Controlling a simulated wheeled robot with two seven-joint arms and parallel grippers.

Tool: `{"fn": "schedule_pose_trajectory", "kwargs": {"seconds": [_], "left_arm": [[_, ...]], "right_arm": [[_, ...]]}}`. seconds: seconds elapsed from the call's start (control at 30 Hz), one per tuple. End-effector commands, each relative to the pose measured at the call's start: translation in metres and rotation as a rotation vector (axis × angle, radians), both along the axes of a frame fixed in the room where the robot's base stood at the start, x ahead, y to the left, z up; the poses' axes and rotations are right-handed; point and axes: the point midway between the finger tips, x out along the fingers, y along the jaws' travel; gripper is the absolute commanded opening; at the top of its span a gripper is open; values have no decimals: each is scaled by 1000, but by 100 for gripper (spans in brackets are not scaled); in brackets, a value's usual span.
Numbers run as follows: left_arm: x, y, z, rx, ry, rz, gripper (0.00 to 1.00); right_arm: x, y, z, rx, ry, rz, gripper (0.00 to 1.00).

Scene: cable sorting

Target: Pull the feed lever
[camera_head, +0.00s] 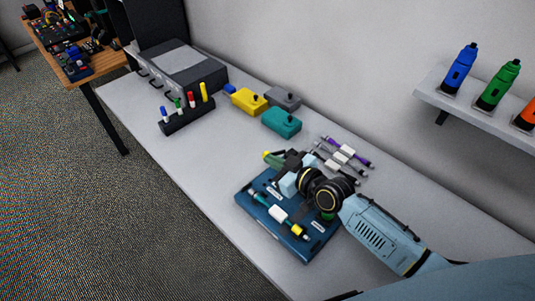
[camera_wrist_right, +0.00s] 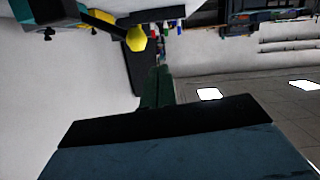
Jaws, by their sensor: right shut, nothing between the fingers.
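The feed lever appears to be the dark rod with a yellow knob; its knob (camera_wrist_right: 136,39) shows in the right wrist view. In the head view a yellow-green end (camera_head: 267,155) shows just left of my right gripper (camera_head: 291,160). My right gripper is shut and empty, over the far part of the blue panel (camera_head: 312,247). In the right wrist view its dark fingers (camera_wrist_right: 157,86) are together, with the knob up and left of them. I cannot tell whether they touch the lever. The lever's base is hidden. My left gripper is not in view.
A cable with white and yellow connectors (camera_head: 279,214) lies on the panel. More cables (camera_head: 343,153) lie behind my right wrist. Teal (camera_head: 282,123), yellow (camera_head: 248,101) and grey boxes and a marker rack (camera_head: 187,117) stand farther left. The table's front left stretch is clear.

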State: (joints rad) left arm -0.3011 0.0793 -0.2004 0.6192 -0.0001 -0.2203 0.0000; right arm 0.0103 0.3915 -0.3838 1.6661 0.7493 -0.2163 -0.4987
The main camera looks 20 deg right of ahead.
Motion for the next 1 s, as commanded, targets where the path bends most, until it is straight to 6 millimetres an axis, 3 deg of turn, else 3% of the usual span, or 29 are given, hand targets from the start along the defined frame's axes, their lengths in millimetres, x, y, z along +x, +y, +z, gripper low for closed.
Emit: {"fn": "schedule_pose_trajectory", "kwargs": {"seconds": [0.2,0.37,0.83,1.0], "left_arm": [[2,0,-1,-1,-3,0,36],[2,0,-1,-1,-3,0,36],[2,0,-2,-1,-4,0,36],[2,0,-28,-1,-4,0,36]], "right_arm": [[-40,-19,10,-1,0,1,0],[-55,-27,14,0,-2,-1,0],[-60,-30,17,3,-4,0,0],[-59,-31,17,63,-11,17,0]]}}
